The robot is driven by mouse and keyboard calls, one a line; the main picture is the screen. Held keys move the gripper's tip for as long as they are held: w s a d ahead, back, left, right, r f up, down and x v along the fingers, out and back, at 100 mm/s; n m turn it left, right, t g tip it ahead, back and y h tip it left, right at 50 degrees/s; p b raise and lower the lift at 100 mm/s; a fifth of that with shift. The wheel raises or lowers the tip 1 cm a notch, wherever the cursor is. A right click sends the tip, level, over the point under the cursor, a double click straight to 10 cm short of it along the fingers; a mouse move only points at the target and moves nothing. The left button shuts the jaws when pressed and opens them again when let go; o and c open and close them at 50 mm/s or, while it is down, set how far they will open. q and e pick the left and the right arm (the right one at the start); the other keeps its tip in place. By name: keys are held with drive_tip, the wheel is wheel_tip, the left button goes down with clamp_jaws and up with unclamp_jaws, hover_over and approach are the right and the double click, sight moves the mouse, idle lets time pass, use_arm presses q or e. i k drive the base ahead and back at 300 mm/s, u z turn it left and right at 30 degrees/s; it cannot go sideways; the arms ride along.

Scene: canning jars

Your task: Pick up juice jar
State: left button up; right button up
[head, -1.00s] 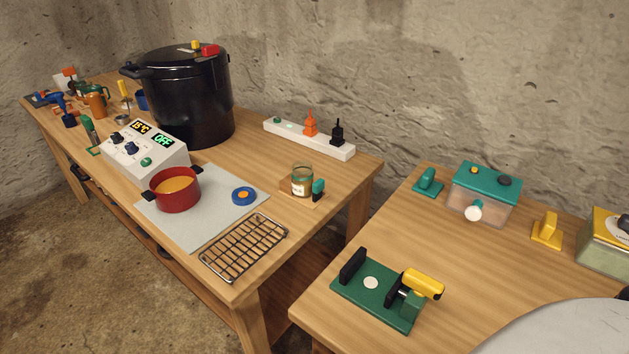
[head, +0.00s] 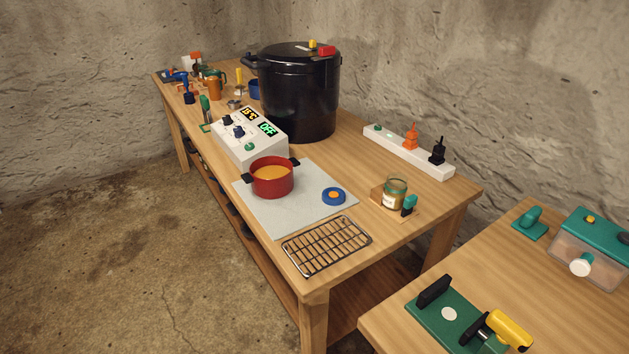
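A small glass jar (head: 394,194) with a pale label stands upright on a small wooden stand (head: 377,199) near the right end of the long workbench. A teal clip-like piece (head: 409,205) is at its right side. I cannot read the label, so I cannot tell for sure that it is the juice jar. A red pot (head: 272,178) of orange liquid sits on a grey mat (head: 262,217) to its left. Neither of my grippers is in view.
A wire rack (head: 327,246) lies at the bench's front edge, beside a blue ring (head: 334,196). A power strip (head: 407,152), a black canner (head: 299,95) and a control box (head: 249,138) stand behind. A second table (head: 480,262) holds a green clamp fixture (head: 446,320). Floor at left is clear.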

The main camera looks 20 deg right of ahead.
sight(395, 190)
drive_tip(key=u, duration=0.45)
drive_tip(key=k, duration=1.1)
drive_tip(key=u, duration=0.85)
drive_tip(key=i, duration=1)
drive_tip(key=z, duration=0.3)
drive_tip(key=i, duration=2.15)
drive_tip(key=z, duration=2)
drive_tip(key=i, duration=0.9)
drive_tip(key=z, duration=0.85)
